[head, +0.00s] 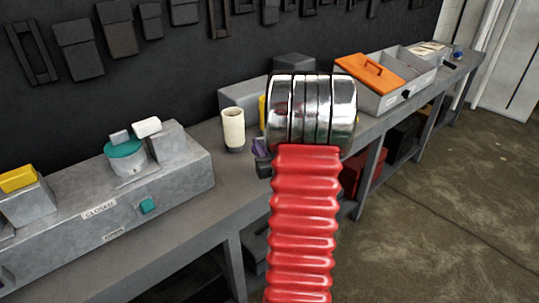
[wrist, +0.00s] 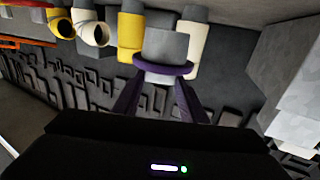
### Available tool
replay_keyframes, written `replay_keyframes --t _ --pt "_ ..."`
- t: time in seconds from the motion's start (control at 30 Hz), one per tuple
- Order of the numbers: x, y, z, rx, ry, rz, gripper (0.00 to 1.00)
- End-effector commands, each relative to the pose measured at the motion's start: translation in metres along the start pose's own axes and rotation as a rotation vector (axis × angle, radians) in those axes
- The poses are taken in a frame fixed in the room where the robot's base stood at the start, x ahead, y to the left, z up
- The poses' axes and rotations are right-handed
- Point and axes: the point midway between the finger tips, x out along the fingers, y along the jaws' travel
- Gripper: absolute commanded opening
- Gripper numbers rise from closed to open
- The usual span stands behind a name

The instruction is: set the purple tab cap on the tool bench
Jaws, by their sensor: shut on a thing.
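In the wrist view the purple tab cap (wrist: 163,68), a purple disc with a grey block-like part, is between the two dark fingers of my gripper (wrist: 160,92), which is shut on it. In the head view my arm hides most of the gripper. A small purple piece (head: 259,148) shows at the arm's left edge; I cannot tell if it is cap or finger. The grey tool bench (head: 205,215) runs from lower left to upper right. Whether the cap touches anything is hidden.
A grey fixture (head: 185,178) with a teal cap (head: 125,149) and a teal button fills the bench's left. A cream cylinder (head: 233,128) stands left of my arm. A grey tray (head: 412,75) with an orange lid (head: 368,72) sits at right. The bench front near centre-left is clear.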

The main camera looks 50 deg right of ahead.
Motion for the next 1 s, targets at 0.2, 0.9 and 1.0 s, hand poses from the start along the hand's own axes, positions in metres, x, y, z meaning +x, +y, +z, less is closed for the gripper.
replay_keyframes --t 0.2,0.9,1.0 --pt "0.000 0.000 0.016 0.000 0.000 0.000 0.15" --pt "0.000 0.002 0.053 0.002 -0.002 0.003 0.15" --pt "0.000 0.002 0.057 0.000 0.000 0.003 0.15"
